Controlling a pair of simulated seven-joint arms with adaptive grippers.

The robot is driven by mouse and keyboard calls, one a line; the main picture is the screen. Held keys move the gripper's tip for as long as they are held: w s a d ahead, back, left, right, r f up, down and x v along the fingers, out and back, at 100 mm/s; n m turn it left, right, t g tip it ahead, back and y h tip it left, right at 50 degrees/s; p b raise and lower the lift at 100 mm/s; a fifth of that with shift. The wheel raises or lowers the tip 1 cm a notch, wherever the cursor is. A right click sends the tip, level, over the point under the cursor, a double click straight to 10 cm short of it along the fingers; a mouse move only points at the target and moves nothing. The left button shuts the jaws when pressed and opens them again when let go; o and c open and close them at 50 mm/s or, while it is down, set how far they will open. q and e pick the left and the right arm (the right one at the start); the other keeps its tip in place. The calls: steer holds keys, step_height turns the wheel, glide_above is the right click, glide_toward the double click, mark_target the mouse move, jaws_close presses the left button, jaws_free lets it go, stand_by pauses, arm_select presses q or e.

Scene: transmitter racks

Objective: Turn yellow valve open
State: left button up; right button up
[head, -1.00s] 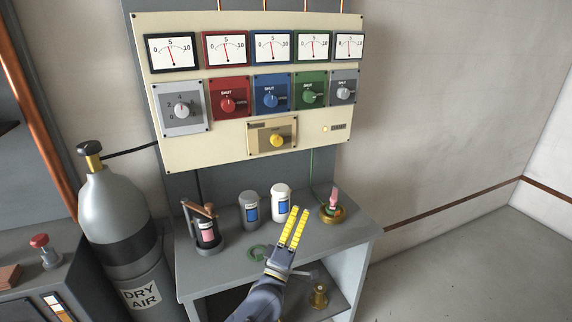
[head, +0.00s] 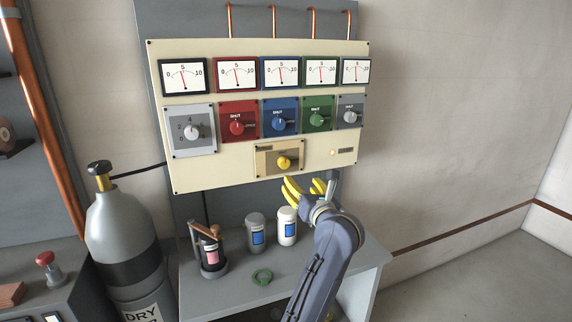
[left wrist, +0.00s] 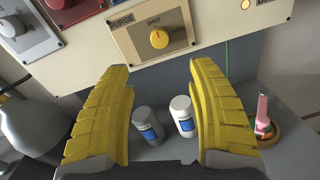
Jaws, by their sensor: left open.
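The yellow valve (head: 284,163) is a round knob on a tan plate at the lower middle of the cream panel. It also shows in the left wrist view (left wrist: 159,38), at the top, under the words PURGE and SHUT. Its red mark points up toward SHUT. My left gripper (head: 306,187) has yellow ridged fingers and is just below and in front of the panel, under the valve. In the left wrist view the fingers (left wrist: 160,72) are spread wide with nothing between them, and the knob is beyond their tips. My right gripper is not in view.
The cream panel (head: 220,180) also holds red, blue, green and grey knobs with gauges above. A gas cylinder (head: 120,230) stands left.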

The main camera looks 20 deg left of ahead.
mark_target(285, 163)
arm_select(q)
steer(key=x, duration=1.6)
steer(key=shift+w+a, duration=0.15)
steer(key=shift+r, duration=0.1)
jaws_close()
